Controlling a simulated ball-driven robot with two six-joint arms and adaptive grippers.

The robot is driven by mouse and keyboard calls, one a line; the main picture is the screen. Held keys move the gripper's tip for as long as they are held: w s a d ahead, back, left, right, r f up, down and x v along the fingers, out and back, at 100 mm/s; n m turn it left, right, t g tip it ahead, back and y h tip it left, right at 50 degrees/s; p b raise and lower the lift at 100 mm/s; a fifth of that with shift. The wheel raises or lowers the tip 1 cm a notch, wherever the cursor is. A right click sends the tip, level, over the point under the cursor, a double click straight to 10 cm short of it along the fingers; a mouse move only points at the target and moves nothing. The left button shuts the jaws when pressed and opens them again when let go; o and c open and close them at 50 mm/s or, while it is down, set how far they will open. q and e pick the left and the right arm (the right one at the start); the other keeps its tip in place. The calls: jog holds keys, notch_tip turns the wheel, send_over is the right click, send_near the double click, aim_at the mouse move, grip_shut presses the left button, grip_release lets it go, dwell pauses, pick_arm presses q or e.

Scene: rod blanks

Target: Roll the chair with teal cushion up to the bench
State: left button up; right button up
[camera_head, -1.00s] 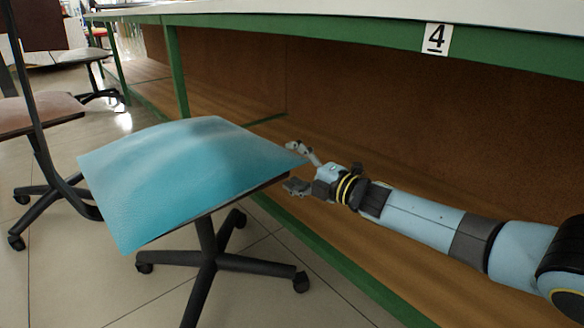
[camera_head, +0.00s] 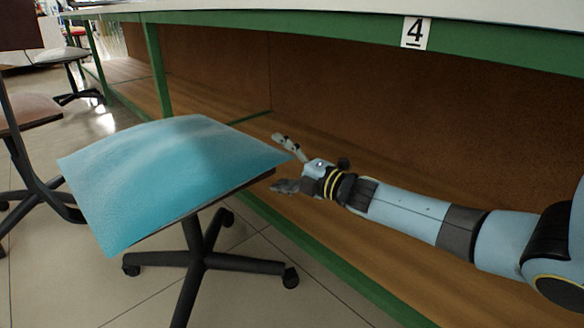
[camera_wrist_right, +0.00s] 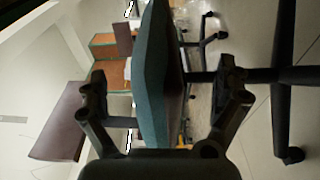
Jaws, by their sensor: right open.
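The chair with the teal cushion (camera_head: 170,170) stands on the floor in front of the bench (camera_head: 360,28), its dark wheeled base (camera_head: 195,260) below the seat. My right gripper (camera_head: 282,162) is open at the seat's right corner, on the bench side. In the right wrist view the teal cushion (camera_wrist_right: 150,85) lies edge-on between the open fingers (camera_wrist_right: 165,85); I cannot tell whether either finger touches it. My left gripper is not in view.
A chair with a brownish seat (camera_head: 28,112) stands close at the left. Another chair (camera_head: 62,58) is farther back. The bench has a green frame, a number 4 label (camera_head: 416,33) and a low wooden shelf (camera_head: 330,235). Tiled floor (camera_head: 60,285) lies open at the front left.

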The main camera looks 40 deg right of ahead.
jog(key=v, duration=1.1)
jog(key=shift+s, duration=0.35)
jog(key=shift+f, duration=0.1)
